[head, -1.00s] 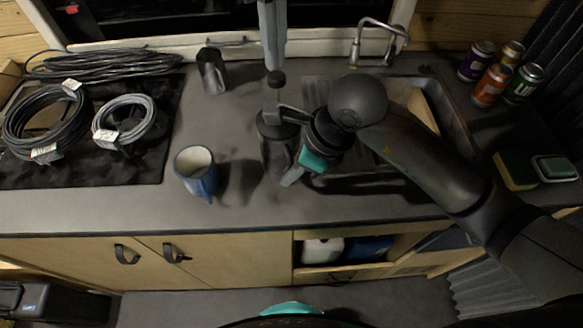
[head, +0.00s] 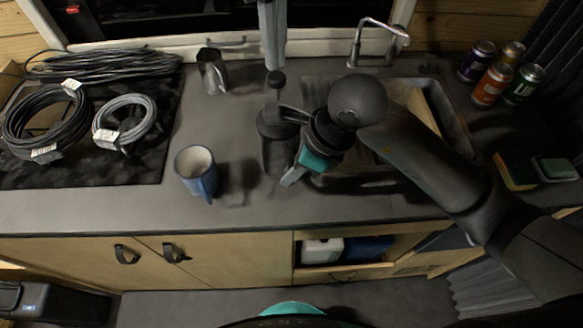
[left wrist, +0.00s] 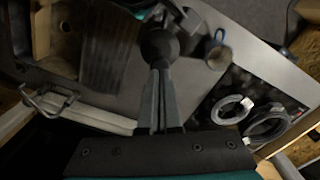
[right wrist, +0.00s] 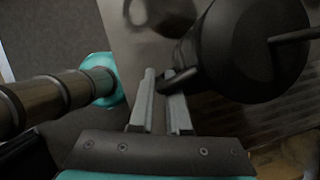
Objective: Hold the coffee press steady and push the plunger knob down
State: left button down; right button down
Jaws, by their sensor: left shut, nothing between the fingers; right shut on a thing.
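The dark coffee press (head: 277,155) stands upright on the grey counter in the head view. Its black plunger knob (head: 276,78) sits high on a thin rod above the lid. My left gripper (head: 274,66) points down from above, shut and empty, its tips at or just above the knob; I cannot tell if they touch. The round knob (left wrist: 160,44) shows at the fingertips in the left wrist view. My right gripper (right wrist: 160,78) is shut on the press handle (right wrist: 177,80), beside the dark press lid (right wrist: 270,45). My right gripper and arm hide part of the press.
A blue mug (head: 197,172) stands left of the press, and a metal pitcher (head: 212,72) behind it. Cable coils (head: 45,122) lie at the left. The sink (head: 455,122) and tap (head: 376,38) are at the right, with several cans (head: 492,84) and sponges (head: 515,171) beyond.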

aim_at(276, 75)
pick_arm(q)
jog(key=shift+f, duration=0.1)
jog(key=shift+f, duration=3.65)
jog(key=shift+r, duration=2.6)
pick_arm(e)
jog(key=c, duration=0.8)
grip_release()
